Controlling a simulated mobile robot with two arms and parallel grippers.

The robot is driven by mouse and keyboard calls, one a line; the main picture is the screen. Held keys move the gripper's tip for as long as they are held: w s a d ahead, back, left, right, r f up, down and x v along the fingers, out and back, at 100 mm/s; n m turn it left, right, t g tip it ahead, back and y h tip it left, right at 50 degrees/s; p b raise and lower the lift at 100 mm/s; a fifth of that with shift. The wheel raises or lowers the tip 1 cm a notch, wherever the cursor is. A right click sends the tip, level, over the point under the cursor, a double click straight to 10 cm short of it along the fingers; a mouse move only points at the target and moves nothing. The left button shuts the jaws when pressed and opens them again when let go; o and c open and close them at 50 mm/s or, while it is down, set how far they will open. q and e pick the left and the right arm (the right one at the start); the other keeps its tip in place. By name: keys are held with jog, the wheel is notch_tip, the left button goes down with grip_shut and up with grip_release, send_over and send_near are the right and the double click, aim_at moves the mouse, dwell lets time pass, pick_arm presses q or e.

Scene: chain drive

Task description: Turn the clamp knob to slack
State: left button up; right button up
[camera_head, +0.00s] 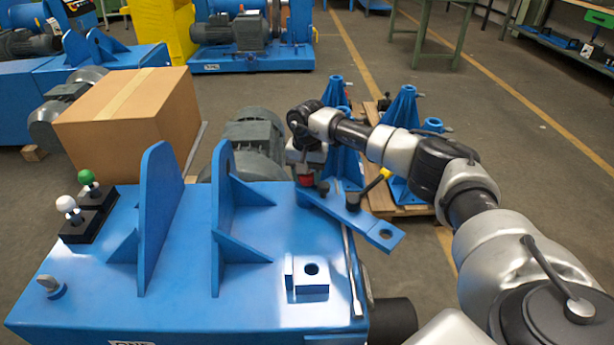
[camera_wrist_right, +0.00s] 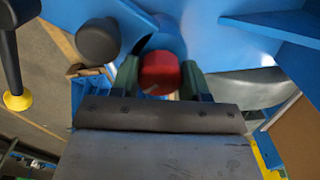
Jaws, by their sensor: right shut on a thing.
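The red knob (camera_head: 305,180) sits near the far right corner of the blue machine frame, at the left end of a flat blue arm (camera_head: 368,227). My right gripper (camera_head: 306,168) is over it from above. In the right wrist view the red knob (camera_wrist_right: 160,73) lies between the two dark green fingers (camera_wrist_right: 161,80), which are shut on it. A small pale mark shows on the knob's face. Its lower part is hidden by the gripper. My left gripper is in neither view.
A black lever with a yellow tip (camera_head: 385,173) rises from the blue arm, close to my right gripper. Two upright blue plates (camera_head: 158,215) stand left on the frame (camera_head: 180,310). A motor (camera_head: 256,135) and a cardboard box (camera_head: 130,115) are behind.

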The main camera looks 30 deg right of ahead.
jog(key=n, duration=0.3)
jog(key=shift+n, duration=0.4)
jog(key=n, duration=0.2)
jog(key=shift+n+b, duration=0.3)
jog(key=shift+b, duration=0.1)
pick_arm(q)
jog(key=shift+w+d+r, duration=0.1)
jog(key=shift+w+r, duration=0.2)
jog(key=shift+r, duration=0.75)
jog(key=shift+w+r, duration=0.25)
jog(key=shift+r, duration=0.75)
pick_arm(e)
jog(key=shift+n, duration=1.5)
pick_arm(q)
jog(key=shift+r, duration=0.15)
pick_arm(e)
jog(key=shift+r, duration=0.1)
jog(key=o, duration=0.9)
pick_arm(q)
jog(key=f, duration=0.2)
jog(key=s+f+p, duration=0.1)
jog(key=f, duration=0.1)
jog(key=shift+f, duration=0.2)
pick_arm(e)
notch_tip(320, 180, up, 11)
jog(key=shift+f, duration=0.15)
